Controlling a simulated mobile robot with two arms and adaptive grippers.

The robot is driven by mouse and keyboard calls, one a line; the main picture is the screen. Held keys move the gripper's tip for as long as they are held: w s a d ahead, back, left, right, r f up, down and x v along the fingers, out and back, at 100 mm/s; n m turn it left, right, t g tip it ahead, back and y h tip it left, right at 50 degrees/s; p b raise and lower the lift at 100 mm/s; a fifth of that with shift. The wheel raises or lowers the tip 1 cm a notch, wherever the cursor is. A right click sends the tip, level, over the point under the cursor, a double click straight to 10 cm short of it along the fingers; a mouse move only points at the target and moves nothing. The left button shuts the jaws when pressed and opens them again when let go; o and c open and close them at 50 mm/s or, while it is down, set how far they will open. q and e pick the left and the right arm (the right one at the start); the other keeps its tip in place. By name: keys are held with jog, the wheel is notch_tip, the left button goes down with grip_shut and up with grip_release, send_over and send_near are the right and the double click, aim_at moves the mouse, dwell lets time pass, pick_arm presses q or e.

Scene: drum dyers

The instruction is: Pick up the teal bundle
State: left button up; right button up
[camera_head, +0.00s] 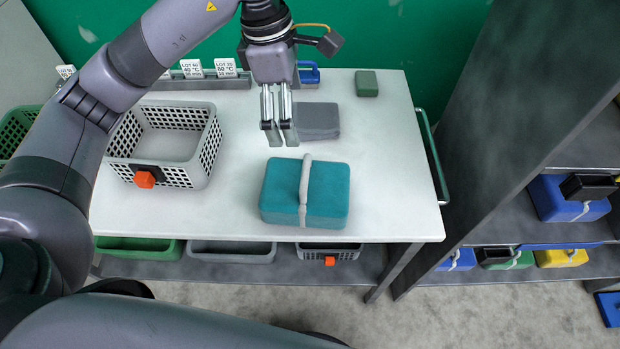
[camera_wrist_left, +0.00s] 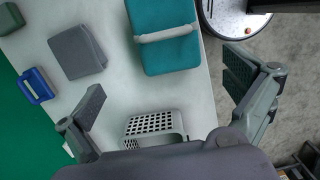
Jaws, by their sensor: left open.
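The teal bundle (camera_head: 330,194) lies on the white table, tied round its middle with a pale grey band. It also shows at the top of the left wrist view (camera_wrist_left: 165,38), partly cut off by the frame edge. My left gripper (camera_head: 280,142) hangs above the table, pointing down, behind and a little left of the bundle in the head view. In the left wrist view its two fingers (camera_wrist_left: 170,85) are wide apart with nothing between them, and the bundle is beyond them, apart. My right gripper is not in view.
A grey basket (camera_head: 207,158) with an orange tag stands on the left of the table (camera_head: 390,140). A grey block (camera_head: 319,120), a blue-handled item (camera_head: 309,75) and a dark green block (camera_head: 367,83) lie behind. A dark shelf (camera_head: 480,130) stands right. The table right of the bundle is clear.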

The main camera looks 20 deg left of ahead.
aim_at(305, 169)
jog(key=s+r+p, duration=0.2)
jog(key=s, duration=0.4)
pick_arm(q)
jog(key=f, duration=0.3)
jog(key=d+f, duration=0.1)
jog(key=f, duration=0.3)
jog(key=f+p, duration=0.1)
jog(key=f, duration=0.2)
jog(key=shift+s+d+f, duration=0.3)
jog(key=shift+s+d, duration=0.05)
jog(key=shift+d, duration=0.05)
jog(key=shift+f+p, duration=0.3)
jog(key=shift+p, duration=0.1)
jog(key=f+p, duration=0.2)
jog(key=f, duration=0.1)
jog(key=shift+d+f, duration=0.3)
jog(key=shift+d, duration=0.05)
jog(key=shift+f, duration=0.45)
jog(key=shift+w, duration=0.1)
jog(key=c, duration=0.6)
jog(key=shift+r, duration=0.1)
jog(key=c, duration=1.4)
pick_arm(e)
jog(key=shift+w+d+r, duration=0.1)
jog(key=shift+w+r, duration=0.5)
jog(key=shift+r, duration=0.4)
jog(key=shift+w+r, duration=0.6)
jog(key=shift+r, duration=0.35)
